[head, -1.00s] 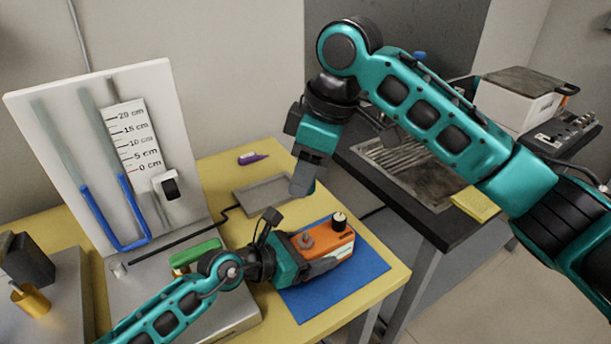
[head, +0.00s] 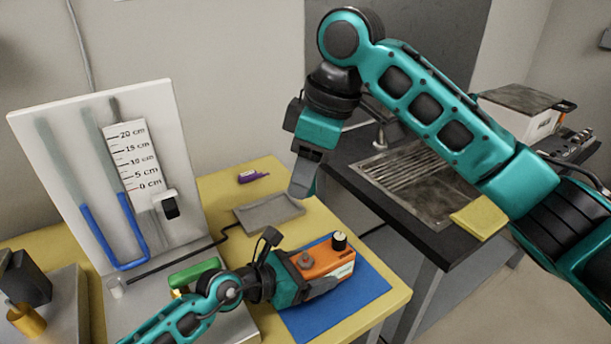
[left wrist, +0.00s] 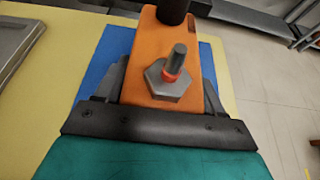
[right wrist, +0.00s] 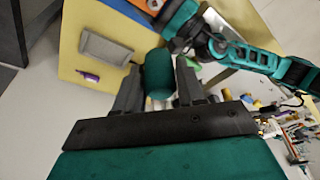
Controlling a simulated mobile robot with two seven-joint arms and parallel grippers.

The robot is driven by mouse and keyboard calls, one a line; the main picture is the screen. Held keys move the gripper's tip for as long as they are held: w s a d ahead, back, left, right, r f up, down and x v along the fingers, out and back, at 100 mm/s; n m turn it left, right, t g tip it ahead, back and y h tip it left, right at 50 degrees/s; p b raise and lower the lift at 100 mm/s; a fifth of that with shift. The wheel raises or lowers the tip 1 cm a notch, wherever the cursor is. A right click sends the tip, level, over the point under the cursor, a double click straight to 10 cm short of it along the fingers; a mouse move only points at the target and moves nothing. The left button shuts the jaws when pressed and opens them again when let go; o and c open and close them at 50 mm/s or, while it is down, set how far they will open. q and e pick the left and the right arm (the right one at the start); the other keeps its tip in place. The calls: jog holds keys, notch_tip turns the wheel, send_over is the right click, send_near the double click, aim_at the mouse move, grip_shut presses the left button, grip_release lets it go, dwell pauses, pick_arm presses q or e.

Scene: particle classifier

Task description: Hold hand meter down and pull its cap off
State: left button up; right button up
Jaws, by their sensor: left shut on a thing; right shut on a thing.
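The orange hand meter (head: 322,257) lies on a blue mat (head: 360,288), with a black knob (head: 339,240) at its far end. My left gripper (head: 318,283) is shut around the meter's sides. The left wrist view shows the meter (left wrist: 150,50) between the fingers, with a bare metal stud and hex nut (left wrist: 168,82) and a red ring on top. My right gripper (head: 303,185) is above the table, up and left of the meter and apart from it. It is shut on a dark teal rounded piece, apparently the cap (right wrist: 158,73), mostly hidden by the fingers in the head view.
A grey tray (head: 270,213) and a purple marker (head: 250,175) lie behind the meter. A manometer board (head: 90,125) and a green object (head: 193,272) stand at left. A dark sink counter (head: 430,215) with a yellow cloth (head: 480,217) is at right.

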jog(key=shift+r, duration=0.95)
pick_arm(q)
jog(key=o, duration=1.7)
